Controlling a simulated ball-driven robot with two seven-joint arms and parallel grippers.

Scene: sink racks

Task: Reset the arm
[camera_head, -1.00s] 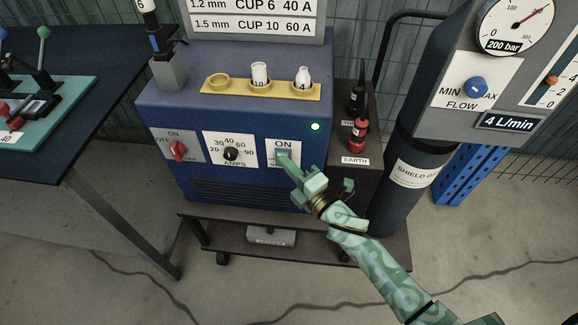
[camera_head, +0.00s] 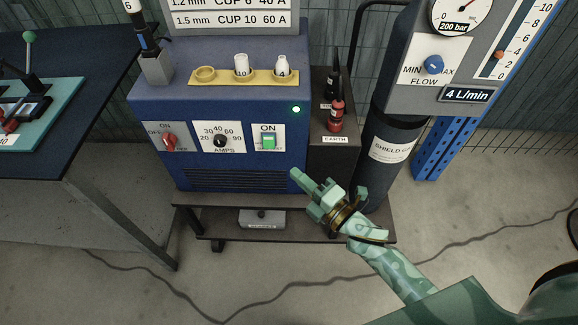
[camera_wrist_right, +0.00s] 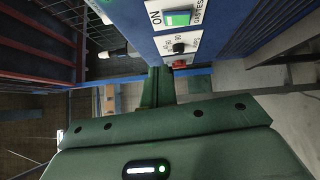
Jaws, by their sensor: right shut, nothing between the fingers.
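My right gripper (camera_head: 297,176) is shut and empty. In the head view it is in front of the lower right part of the blue welding machine (camera_head: 240,182), below and right of the green ON switch (camera_head: 268,142), and apart from it. In the right wrist view, my gripper's closed fingers (camera_wrist_right: 157,86) point toward the machine front, with the green switch (camera_wrist_right: 178,18) above them. The green lamp (camera_head: 296,109) on the machine is lit. My left gripper is not in view.
The machine stands on a dark cart (camera_head: 190,198). A grey gas cylinder (camera_head: 392,148) with a flow panel (camera_head: 462,60) stands at the right. A dark table (camera_head: 75,105) is at the left. Red and black plugs (camera_head: 336,112) are beside the machine. The floor in front is free.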

